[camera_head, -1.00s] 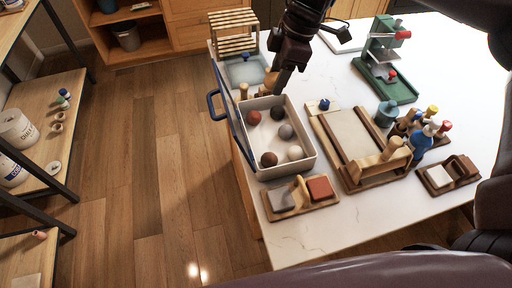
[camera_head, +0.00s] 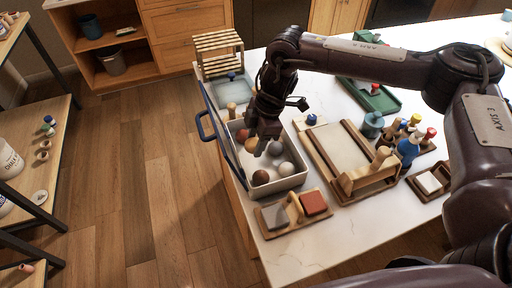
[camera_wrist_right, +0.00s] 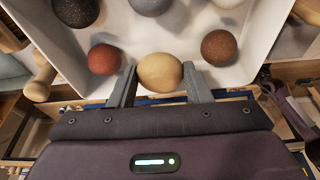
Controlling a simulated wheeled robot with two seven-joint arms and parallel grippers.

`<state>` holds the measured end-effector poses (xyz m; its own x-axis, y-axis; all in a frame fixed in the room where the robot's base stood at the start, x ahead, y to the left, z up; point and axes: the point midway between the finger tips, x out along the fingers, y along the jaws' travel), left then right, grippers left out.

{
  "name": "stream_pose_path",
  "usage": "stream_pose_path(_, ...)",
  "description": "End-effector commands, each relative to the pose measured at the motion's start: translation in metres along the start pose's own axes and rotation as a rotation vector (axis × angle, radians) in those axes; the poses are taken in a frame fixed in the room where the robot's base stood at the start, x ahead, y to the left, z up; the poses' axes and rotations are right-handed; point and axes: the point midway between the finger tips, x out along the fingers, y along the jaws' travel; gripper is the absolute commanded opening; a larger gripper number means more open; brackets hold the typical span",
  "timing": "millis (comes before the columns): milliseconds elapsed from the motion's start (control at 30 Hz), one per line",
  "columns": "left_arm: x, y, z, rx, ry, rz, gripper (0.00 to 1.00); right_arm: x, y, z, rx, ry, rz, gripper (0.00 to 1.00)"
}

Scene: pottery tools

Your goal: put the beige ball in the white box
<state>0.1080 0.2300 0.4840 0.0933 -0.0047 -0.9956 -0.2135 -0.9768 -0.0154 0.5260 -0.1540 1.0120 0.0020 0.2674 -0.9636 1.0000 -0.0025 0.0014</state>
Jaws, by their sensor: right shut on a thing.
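The white box (camera_head: 288,184) stands near the left edge of the table and holds several balls. My right gripper (camera_head: 262,146) reaches down over the box. It is shut on the beige ball (camera_wrist_right: 160,72), which sits between the two grey fingers in the right wrist view. The ball also shows in the head view (camera_head: 251,146), partly hidden by the gripper. It is over the box interior near the wall closest to the wrist camera. I cannot tell whether it touches the box floor. My left gripper is not in view.
A red ball (camera_wrist_right: 104,59) and a brown ball (camera_wrist_right: 219,47) lie on either side of the held ball. A blue-handled frame (camera_head: 205,126) runs along the box's left side. A wooden tool tray (camera_head: 272,217) is in front, and a wooden press board (camera_head: 345,150) stands right.

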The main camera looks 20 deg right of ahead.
Motion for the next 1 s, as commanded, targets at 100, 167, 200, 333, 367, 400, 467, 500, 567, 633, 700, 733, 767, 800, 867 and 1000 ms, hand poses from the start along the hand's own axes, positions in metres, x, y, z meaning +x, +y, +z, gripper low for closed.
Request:
stream_pose_path(100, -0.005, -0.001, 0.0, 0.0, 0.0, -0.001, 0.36, 0.013, -0.001, 0.004, 0.001, -0.002, -0.003, 0.2)
stream_pose_path(167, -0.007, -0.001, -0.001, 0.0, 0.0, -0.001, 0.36, 0.023, -0.001, 0.006, 0.002, -0.002, -0.004, 0.2)
stream_pose_path(200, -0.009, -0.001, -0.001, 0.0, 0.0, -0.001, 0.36, 0.028, -0.001, 0.008, 0.002, -0.001, -0.004, 0.2)
stream_pose_path(333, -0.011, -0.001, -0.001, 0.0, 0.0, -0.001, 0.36, 0.04, 0.0, 0.011, 0.001, -0.001, 0.0, 0.2)
stream_pose_path(367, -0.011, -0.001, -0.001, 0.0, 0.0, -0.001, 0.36, 0.042, 0.0, 0.012, 0.001, -0.001, 0.0, 0.2)
stream_pose_path(400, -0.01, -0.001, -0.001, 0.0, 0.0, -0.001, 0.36, 0.042, 0.0, 0.012, 0.0, -0.001, 0.0, 0.2)
stream_pose_path(467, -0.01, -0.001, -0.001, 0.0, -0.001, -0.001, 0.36, 0.042, 0.0, 0.012, 0.0, -0.001, 0.001, 0.2)
stream_pose_path(500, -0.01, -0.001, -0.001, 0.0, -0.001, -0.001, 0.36, 0.042, 0.0, 0.012, 0.0, -0.001, 0.0, 0.2)
stream_pose_path(567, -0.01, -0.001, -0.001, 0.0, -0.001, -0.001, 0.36, 0.042, 0.0, 0.012, 0.0, -0.001, 0.0, 0.2)
stream_pose_path(633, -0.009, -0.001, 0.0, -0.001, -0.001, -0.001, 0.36, 0.043, 0.0, 0.012, 0.001, -0.001, 0.0, 0.2)
stream_pose_path(700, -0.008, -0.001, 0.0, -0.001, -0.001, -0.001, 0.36, 0.046, -0.001, 0.013, 0.001, -0.001, -0.001, 0.2)
stream_pose_path(733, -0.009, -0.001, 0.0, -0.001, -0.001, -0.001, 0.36, 0.045, 0.0, 0.013, 0.0, -0.001, 0.0, 0.47)
stream_pose_path(767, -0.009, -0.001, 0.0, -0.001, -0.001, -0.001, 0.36, 0.045, 0.0, 0.013, 0.0, -0.001, 0.0, 0.51)
stream_pose_path(800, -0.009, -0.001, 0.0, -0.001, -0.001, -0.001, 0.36, 0.045, 0.0, 0.013, 0.0, -0.001, 0.0, 0.56)
stream_pose_path(867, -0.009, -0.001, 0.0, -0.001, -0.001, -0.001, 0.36, 0.045, 0.0, 0.013, 0.0, -0.001, 0.0, 0.64)
stream_pose_path(1000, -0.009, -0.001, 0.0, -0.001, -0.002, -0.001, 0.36, 0.044, 0.0, 0.013, 0.0, -0.001, 0.0, 0.66)
